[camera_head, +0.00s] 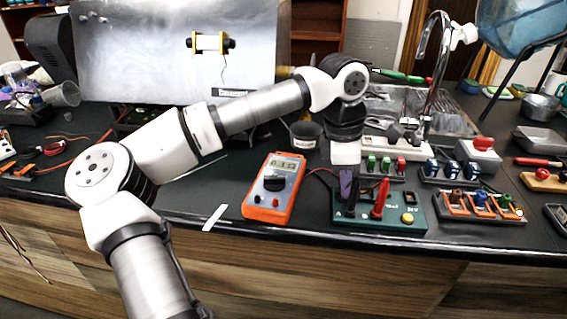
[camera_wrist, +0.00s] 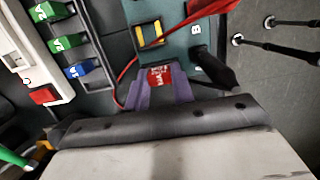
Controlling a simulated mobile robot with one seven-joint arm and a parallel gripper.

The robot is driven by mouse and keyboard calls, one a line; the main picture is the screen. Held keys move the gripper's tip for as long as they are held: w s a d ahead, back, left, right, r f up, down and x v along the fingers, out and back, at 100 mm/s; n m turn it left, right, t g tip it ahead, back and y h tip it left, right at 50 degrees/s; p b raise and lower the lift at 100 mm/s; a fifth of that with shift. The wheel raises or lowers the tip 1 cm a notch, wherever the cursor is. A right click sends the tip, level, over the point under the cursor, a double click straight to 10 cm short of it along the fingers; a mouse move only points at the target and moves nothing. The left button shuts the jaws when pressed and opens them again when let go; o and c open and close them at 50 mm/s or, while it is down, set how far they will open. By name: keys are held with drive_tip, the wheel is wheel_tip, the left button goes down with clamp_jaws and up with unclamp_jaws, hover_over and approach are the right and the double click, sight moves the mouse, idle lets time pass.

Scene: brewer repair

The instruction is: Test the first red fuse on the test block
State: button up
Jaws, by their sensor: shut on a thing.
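My gripper (camera_wrist: 160,85) has purple fingers, shut on a red fuse (camera_wrist: 160,74) in the wrist view. The green test block (camera_wrist: 177,50) lies just beyond the fuse, with a yellow slotted part on it. I cannot tell whether the fuse touches the block. In the head view my gripper (camera_head: 346,187) points down over the left part of the test block (camera_head: 400,216), and the fuse is hidden there. A red probe (camera_head: 381,197) stands on the block, and a black probe (camera_wrist: 216,68) shows in the wrist view. The orange multimeter (camera_head: 273,187) sits left of the block.
A rack of blocks with green tops (camera_head: 372,164) stands behind the test block. Blue blocks (camera_head: 450,168) and an orange-framed rack (camera_head: 480,206) are to the right. A red lead (camera_wrist: 122,82) passes close to my fingers. The counter left of the multimeter is mostly clear.

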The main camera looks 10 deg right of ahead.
drive_tip(key=shift+r, duration=0.15)
drive_tip(key=shift+r+p, duration=1.6)
drive_tip(key=shift+r, duration=0.8)
